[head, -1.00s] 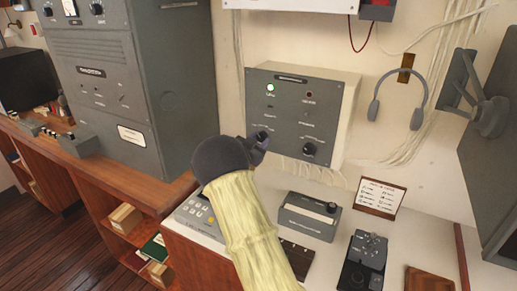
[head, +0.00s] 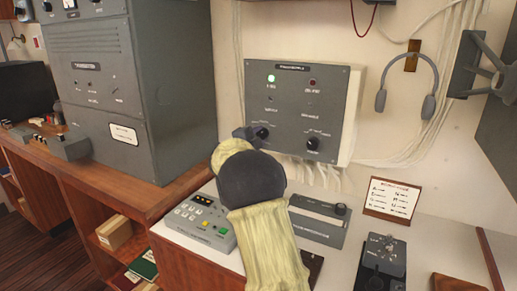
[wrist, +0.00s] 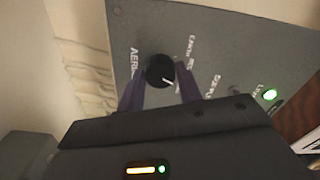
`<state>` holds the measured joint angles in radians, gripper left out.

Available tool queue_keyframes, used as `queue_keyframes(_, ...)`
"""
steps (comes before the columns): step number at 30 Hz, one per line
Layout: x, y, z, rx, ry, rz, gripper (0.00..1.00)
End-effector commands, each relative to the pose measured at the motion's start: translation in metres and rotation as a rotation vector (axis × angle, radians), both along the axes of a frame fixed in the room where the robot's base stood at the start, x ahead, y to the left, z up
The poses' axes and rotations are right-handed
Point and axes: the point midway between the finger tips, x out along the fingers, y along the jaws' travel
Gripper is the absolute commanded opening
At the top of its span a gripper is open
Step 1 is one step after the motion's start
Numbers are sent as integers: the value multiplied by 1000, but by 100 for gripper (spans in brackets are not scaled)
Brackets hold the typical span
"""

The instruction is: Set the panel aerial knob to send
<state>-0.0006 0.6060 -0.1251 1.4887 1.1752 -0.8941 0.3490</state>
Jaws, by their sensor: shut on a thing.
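The grey aerial panel (head: 290,105) is on the back wall, with a lit green lamp (head: 271,78) and a dark red lamp (head: 313,82). Its left black knob (head: 262,132) is at my gripper (head: 252,132); my dark wrist and pale sleeve cover the area below. In the wrist view, my gripper (wrist: 160,92) has its two purple fingers on either side of the black knob (wrist: 160,70), shut on it. The knob's white pointer line points to the lower right there. "AERIAL" is printed beside it; the position labels are too blurred to read surely.
A second black knob (head: 312,143) is on the panel's right. Below are a keypad unit (head: 200,222), a grey box (head: 318,222) and a morse key unit (head: 380,262). A headset (head: 407,85) hangs at right. A tall grey transmitter (head: 125,90) stands at left.

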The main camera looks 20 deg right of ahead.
Motion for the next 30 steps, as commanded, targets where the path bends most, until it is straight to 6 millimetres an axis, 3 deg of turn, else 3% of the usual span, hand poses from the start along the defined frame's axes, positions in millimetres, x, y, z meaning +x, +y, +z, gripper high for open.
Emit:
queue_keyframes(12,0,0,-4,180,-230,-1,12)
queue_keyframes(30,0,0,-2,222,-279,-2,12)
